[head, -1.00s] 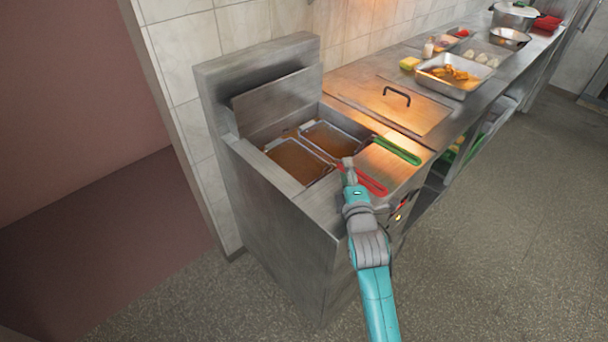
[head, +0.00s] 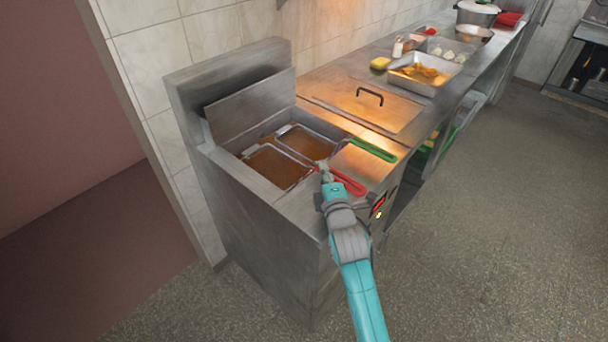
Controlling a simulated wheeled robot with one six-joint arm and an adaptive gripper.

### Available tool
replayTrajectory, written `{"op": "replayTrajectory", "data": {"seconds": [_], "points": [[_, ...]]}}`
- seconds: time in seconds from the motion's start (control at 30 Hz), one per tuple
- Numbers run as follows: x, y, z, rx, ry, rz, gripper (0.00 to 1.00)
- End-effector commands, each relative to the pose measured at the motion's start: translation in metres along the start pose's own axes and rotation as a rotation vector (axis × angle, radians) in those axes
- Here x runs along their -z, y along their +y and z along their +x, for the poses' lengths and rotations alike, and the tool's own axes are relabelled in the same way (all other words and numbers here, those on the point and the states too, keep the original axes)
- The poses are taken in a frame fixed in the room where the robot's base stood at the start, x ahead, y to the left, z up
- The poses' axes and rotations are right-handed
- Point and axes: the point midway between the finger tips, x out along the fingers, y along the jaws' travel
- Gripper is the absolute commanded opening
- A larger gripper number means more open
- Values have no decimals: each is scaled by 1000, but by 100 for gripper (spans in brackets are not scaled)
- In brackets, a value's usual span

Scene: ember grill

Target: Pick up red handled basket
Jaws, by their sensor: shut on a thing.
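The red handle (head: 348,183) of a fryer basket sticks out over the front edge of the fryer. Its wire basket (head: 276,166) sits in the left bay, in brown oil. My gripper (head: 325,172) is at the inner end of the red handle and is shut on it. The fingertips are small in this view and partly hidden by my own wrist. The basket still rests low in the fryer (head: 262,200).
A second basket with a green handle (head: 373,150) sits in the right bay, close beside. A lidded counter panel (head: 362,103) and a metal tray of food (head: 425,73) lie to the right. A steel splash guard (head: 250,104) stands behind the bays.

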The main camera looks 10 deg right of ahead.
Motion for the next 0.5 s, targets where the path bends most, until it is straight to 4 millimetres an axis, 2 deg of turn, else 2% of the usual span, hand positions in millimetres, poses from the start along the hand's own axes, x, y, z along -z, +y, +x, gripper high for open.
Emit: {"op": "replayTrajectory", "data": {"seconds": [0.17,0.5], "points": [[0,23,0,-7,1,2,0],[0,84,0,-7,0,1,0]]}}
